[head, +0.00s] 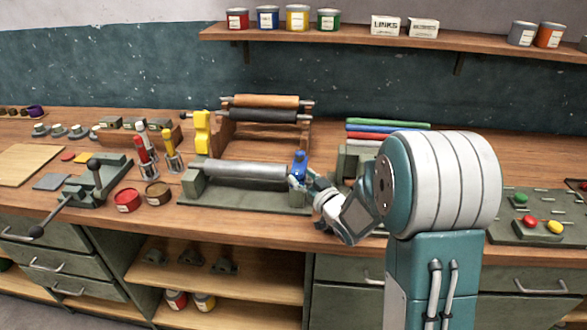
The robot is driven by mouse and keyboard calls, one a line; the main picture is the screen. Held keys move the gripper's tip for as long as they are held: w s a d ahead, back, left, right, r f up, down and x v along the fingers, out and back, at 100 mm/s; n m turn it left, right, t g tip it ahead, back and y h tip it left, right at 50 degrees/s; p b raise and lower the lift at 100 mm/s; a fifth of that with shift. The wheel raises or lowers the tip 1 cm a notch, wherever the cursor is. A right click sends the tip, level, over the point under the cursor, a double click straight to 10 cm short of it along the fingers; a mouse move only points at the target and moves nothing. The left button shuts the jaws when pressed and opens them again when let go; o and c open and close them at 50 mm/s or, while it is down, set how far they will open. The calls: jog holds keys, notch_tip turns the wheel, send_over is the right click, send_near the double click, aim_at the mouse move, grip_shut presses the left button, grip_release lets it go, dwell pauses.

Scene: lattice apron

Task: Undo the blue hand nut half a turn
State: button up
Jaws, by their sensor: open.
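The blue hand nut (300,165) stands upright at the right end of a grey roller press (245,170) on the wooden bench. My gripper (297,181) is at the nut's lower right side, reaching in from the right. Its jaws are open and very close to the nut; I cannot tell whether they touch it. My arm hides the bench just right of the press. The nut's lower part is partly hidden by the gripper.
A rack with rollers (265,115) stands behind the press. A yellow piece (202,132), a red tin (127,200) and a lever clamp (85,185) are to the left. Coloured tubes (388,128) lie behind my arm. A button panel (540,215) is at the right.

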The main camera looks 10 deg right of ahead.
aim_at(293, 169)
jog(key=shift+x, duration=2.25)
grip_shut()
jog(key=shift+n+g+y, duration=0.5)
jog(key=shift+n+y, duration=0.2)
jog(key=shift+y, duration=0.3)
jog(key=shift+s+a+n+g+y, duration=0.1)
jog(key=shift+n+g+y, duration=0.5)
jog(key=shift+y, duration=0.4)
jog(key=shift+s+a+n+g+y, duration=0.1)
jog(key=shift+n+g+y, duration=0.7)
jog(key=shift+y, duration=0.1)
jog(key=shift+s+a+n+g+y, duration=0.1)
jog(key=shift+n+g+y, duration=0.7)
jog(key=shift+y, duration=0.1)
